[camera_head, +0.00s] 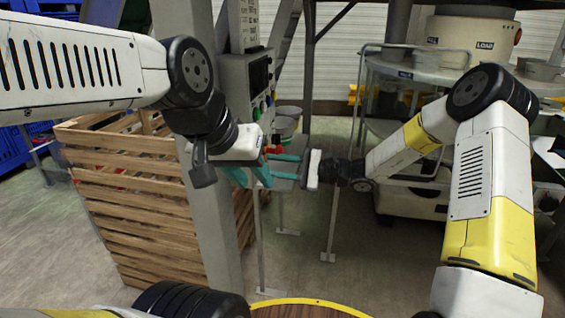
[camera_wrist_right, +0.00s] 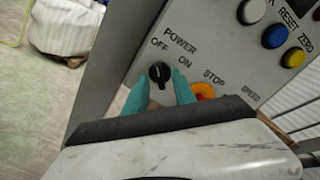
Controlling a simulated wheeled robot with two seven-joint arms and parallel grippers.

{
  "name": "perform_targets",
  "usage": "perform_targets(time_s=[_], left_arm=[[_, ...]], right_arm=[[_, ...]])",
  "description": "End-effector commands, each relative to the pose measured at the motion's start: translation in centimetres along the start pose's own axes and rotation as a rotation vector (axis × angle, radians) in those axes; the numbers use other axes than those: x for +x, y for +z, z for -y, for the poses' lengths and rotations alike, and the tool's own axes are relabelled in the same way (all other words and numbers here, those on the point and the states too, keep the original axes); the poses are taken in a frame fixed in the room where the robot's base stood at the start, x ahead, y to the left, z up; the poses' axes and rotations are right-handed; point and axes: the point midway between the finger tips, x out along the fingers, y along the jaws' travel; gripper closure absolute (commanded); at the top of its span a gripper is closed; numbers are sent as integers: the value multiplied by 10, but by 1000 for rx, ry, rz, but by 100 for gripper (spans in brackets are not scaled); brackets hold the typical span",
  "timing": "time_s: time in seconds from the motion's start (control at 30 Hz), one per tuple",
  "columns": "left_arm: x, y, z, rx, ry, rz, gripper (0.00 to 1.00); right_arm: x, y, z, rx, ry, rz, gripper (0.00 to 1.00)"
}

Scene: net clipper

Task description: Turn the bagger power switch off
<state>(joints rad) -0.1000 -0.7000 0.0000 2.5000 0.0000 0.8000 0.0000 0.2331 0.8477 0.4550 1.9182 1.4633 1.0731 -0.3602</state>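The black POWER switch knob (camera_wrist_right: 159,73) is on a grey control panel (camera_wrist_right: 220,45), with OFF printed above it and ON to its upper right. A pale mark runs roughly upright on the knob; I cannot tell which label it points at. My right gripper (camera_wrist_right: 161,90) has its teal fingers apart, one on each side of the knob's lower part, with no clear contact. In the head view my right gripper (camera_head: 281,170) points left, close to my left gripper (camera_head: 251,181), whose teal fingers are apart and empty. The knob cannot be made out in the head view.
An orange-yellow STOP button (camera_wrist_right: 204,91) sits just right of my right finger; blue (camera_wrist_right: 275,37) and yellow (camera_wrist_right: 294,57) buttons are farther right. A grey post (camera_head: 212,220) and wooden crate (camera_head: 150,230) stand left. A round metal table (camera_head: 430,70) is behind at the right.

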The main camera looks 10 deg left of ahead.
Motion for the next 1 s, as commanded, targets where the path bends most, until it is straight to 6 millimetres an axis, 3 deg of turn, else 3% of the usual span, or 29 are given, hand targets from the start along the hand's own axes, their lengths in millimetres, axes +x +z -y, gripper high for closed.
perform_targets(time_s=[0.2, 0.4, 0.83, 1.0], left_arm=[[0, 0, 0, 0, 0, 0, 64], [0, 0, 0, 0, 0, 0, 64], [0, 0, 0, 0, 0, 0, 64], [0, 0, 0, 0, 0, 0, 64]], right_arm=[[-38, -1, 0, 0, -2, -4, 68], [-65, -1, 0, 0, -1, -4, 68], [-72, 0, 0, -2, 5, -3, 68], [-72, 24, -8, -71, 120, -26, 68]])
